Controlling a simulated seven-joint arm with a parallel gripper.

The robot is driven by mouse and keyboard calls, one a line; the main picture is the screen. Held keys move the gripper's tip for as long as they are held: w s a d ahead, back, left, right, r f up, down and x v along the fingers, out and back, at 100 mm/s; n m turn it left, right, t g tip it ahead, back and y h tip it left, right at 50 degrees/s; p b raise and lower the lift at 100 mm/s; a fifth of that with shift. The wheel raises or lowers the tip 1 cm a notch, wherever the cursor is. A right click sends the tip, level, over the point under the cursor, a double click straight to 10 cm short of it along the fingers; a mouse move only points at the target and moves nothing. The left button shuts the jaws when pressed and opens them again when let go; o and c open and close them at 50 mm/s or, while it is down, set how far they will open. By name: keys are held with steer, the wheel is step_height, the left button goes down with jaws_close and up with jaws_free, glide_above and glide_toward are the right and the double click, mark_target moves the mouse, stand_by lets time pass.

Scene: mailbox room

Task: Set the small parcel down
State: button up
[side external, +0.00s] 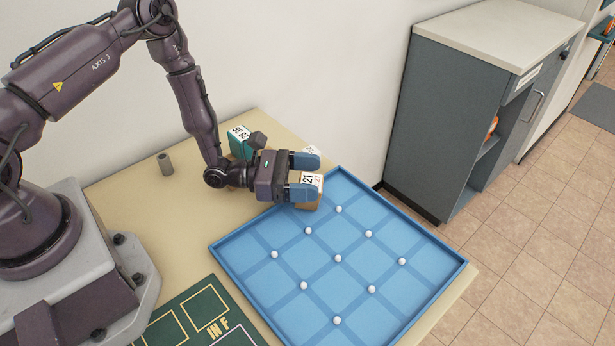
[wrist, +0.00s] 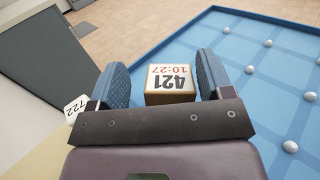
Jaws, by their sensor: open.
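The small parcel (wrist: 170,84) is a brown box with a white label reading 421 and 10:27. In the wrist view my gripper (wrist: 168,82) shows a gap between the parcel and each finger. The contact under the parcel is not clearly visible.
White balls (side external: 338,258) are spread over the tray in a grid. A teal box (side external: 238,142), a dark block (side external: 257,140) and a grey cylinder (side external: 166,164) stand on the table behind. A grey cabinet (side external: 440,120) stands beyond.

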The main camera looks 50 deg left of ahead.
steer(key=shift+s+a+r, duration=0.1)
steer(key=shift+r, duration=0.4)
steer(key=v, duration=1.1)
steer(key=shift+s+a, duration=0.25)
steer(key=s+d+r+m+g, duration=0.3)
steer(key=r+m+g, duration=0.4)
steer(key=m, duration=0.1)
steer(key=s+d+r+m+g, duration=0.2)
steer(key=d+r+m+g, duration=0.1)
steer(key=r+m+g, duration=0.4)
steer(key=s+a+r+m+t+y, duration=0.2)
steer(key=s+r+m+t+y, duration=0.1)
steer(key=r+m+y, duration=0.3)
steer(key=s+a+r+m+t+y, duration=0.3)
steer(key=s+r+m+y, duration=0.3)
steer(key=r, duration=0.3)
steer(key=shift+t+y, duration=0.4)
steer(key=shift+o, duration=0.4)
